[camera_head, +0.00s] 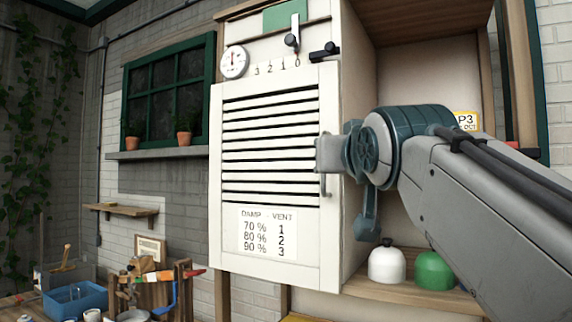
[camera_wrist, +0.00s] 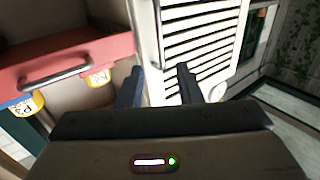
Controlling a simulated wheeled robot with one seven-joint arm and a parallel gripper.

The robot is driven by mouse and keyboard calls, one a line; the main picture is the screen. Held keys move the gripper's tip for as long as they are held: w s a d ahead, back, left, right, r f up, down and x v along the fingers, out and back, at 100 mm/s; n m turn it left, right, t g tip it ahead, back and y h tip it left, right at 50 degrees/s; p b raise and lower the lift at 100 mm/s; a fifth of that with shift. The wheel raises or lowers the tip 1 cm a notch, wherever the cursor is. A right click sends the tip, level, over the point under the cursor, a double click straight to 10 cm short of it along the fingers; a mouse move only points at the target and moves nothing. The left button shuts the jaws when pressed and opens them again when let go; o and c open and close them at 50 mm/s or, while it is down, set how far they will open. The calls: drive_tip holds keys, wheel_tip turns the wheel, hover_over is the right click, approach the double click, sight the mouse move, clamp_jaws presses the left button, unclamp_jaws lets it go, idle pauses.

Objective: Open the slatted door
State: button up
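The slatted door (camera_head: 270,205) is a white panel with dark horizontal slots, and it appears shut on the front of the white cabinet. It also shows in the wrist view (camera_wrist: 205,65). A thin vertical handle (camera_head: 323,183) is on its right edge, partly hidden by my gripper. My gripper (camera_head: 322,153) is at the door's right edge, near the handle's upper part. In the wrist view its two fingers (camera_wrist: 162,84) are apart, with the door's pale edge beyond them. Nothing is clearly held; contact with the handle cannot be told.
Above the door are a dial (camera_head: 234,62), a lever (camera_head: 293,40) by the "0" mark and a black latch (camera_head: 324,52). A "DAMP - VENT" label (camera_head: 266,235) is on the door. White (camera_head: 387,266) and green (camera_head: 434,272) domed objects stand on the right shelf.

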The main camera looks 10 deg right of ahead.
drive_tip(key=w+p, duration=0.3)
drive_tip(key=w, duration=0.9)
drive_tip(key=shift+w+d+p, duration=0.15)
drive_tip(key=shift+d+p, duration=0.1)
drive_tip(key=shift+p, duration=0.05)
drive_tip(key=shift+f, duration=0.1)
clamp_jaws()
